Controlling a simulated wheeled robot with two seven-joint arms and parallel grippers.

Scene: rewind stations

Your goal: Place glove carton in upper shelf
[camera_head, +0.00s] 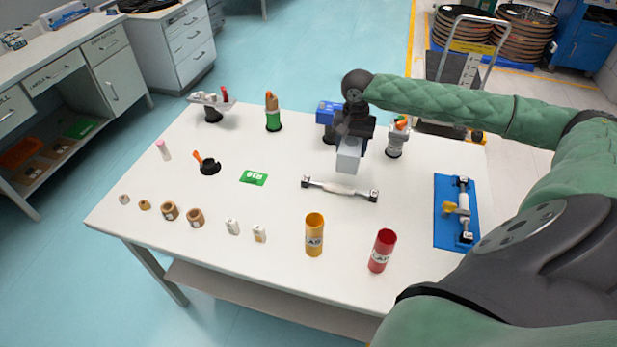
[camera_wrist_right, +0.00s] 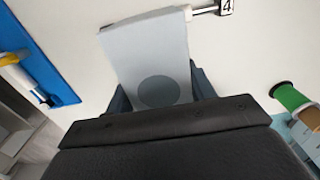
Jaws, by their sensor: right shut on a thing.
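The glove carton (camera_head: 348,160) is a light grey-blue box in the head view, hanging below my right gripper (camera_head: 353,138) over the back middle of the white table. In the right wrist view the carton (camera_wrist_right: 150,55) sits between the fingers, with a dark round patch on its near face. My right gripper is shut on it. The carton appears to be above the tabletop, though its exact height is unclear. My left gripper is not in view. I cannot identify an upper shelf in either view.
The white table (camera_head: 290,215) holds a rod (camera_head: 340,189) in front of the carton, a blue box (camera_head: 327,113) behind it, and a blue tray (camera_head: 443,228) at right. Yellow (camera_head: 314,236) and red (camera_head: 382,252) cups stand near the front edge. A cart (camera_head: 462,70) stands behind.

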